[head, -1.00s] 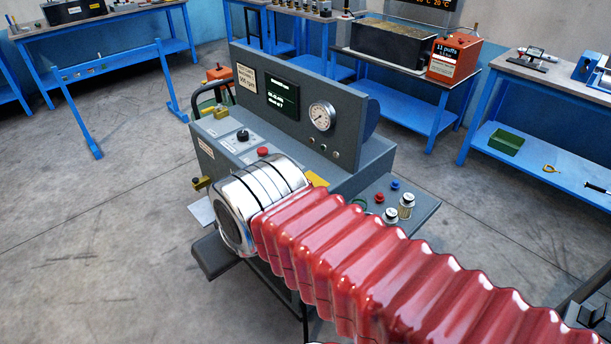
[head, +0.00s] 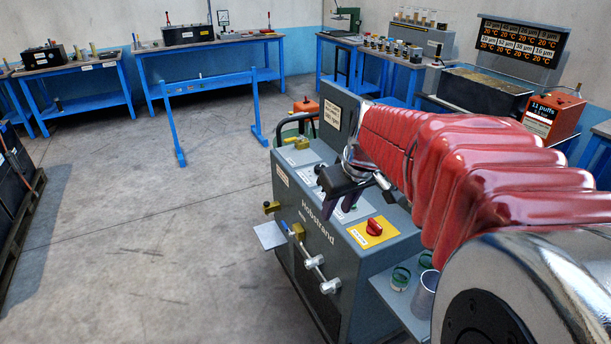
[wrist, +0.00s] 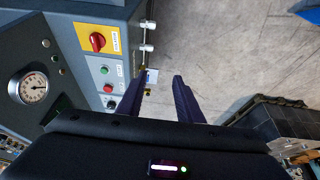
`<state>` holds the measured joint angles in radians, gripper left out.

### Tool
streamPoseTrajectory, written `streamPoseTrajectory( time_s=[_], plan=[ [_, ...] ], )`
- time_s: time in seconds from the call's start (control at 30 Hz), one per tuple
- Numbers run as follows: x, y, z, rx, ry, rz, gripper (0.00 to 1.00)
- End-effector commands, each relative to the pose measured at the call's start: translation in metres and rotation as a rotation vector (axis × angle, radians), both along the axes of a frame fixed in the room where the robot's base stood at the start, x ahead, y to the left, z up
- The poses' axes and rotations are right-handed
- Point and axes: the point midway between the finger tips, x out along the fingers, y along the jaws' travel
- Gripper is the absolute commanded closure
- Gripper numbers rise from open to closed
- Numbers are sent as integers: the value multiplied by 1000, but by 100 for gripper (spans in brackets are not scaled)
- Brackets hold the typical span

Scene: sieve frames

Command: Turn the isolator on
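The isolator is a red rotary knob (head: 375,227) on a yellow plate (head: 383,234) at the near right of the grey machine's sloped top. In the wrist view the red knob (wrist: 97,41) shows at the upper left, left of my fingers. Its exact on or off position is too small to read. My gripper (head: 331,196) is open and empty, above and to the left of the knob in the head view, apart from it. In the wrist view my gripper's two dark fingers (wrist: 160,85) are spread over the machine's edge and floor.
The grey machine (head: 335,262) has metal knobs (head: 322,275) and brass fittings on its front. In the wrist view, green and red buttons (wrist: 106,79) and a round gauge (wrist: 32,87) sit near the isolator. Open floor (head: 180,240) lies to the left.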

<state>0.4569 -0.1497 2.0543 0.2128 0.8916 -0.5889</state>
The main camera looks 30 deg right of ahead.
Motion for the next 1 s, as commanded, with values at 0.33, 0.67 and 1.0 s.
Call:
streamPoseTrajectory(
  time_s=[0.33,0.67,1.0],
  plan=[
    [32,-115,-35,12,9,-3,67],
    [35,-202,-70,15,0,2,67],
    [35,-209,-73,14,-2,6,67]
  ],
)
